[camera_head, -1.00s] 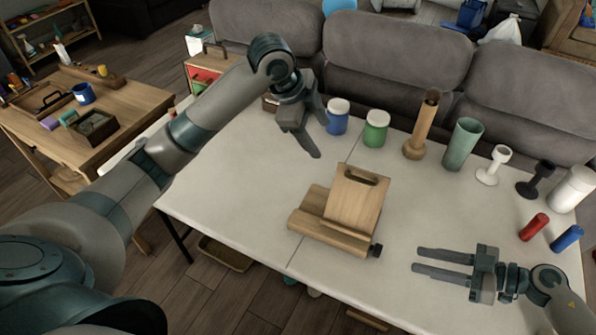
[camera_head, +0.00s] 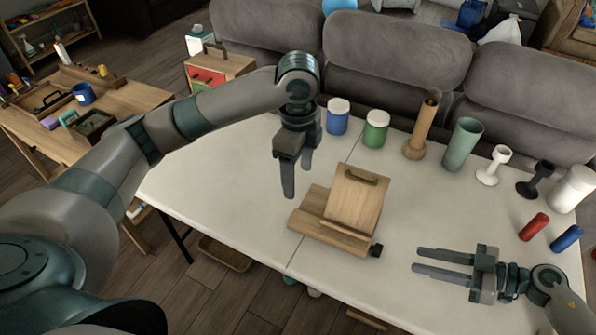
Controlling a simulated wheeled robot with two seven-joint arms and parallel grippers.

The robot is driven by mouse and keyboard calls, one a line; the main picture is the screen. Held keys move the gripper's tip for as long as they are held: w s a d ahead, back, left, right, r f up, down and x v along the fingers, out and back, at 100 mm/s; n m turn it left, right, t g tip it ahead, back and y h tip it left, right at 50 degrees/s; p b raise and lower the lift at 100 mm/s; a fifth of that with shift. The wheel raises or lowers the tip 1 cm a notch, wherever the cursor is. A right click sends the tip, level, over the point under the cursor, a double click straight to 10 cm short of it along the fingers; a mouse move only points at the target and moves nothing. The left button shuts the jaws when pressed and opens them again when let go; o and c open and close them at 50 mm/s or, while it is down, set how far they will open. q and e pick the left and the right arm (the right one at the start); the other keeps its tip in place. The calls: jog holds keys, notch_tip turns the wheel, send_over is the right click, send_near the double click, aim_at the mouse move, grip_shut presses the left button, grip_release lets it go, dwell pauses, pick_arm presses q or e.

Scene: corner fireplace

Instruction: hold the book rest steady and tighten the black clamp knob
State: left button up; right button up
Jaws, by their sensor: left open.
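The wooden book rest (camera_head: 353,206) stands on the white table, its back panel tilted up with a dark handle slot near the top. The black clamp knob (camera_head: 376,250) sticks out at its lower right corner. My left gripper (camera_head: 298,182) is open and empty, pointing down above the table just beyond the left side of the book rest, apart from it. My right gripper (camera_head: 444,264) is open and empty, to the right of the knob, its two fingers pointing left towards it with a gap between.
Along the table's back stand a blue jar (camera_head: 338,117), a green jar (camera_head: 376,129), a wooden tube (camera_head: 422,125), a green cylinder (camera_head: 462,145) and cups. A red cylinder (camera_head: 534,227) and a blue one (camera_head: 567,238) lie at the right. The left tabletop is clear.

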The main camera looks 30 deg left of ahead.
aim_at(298, 218)
pick_arm(q)
notch_tip(298, 218, down, 17)
jog(key=shift+f, duration=0.2)
dwell(0.7)
jog(key=c, duration=1.3)
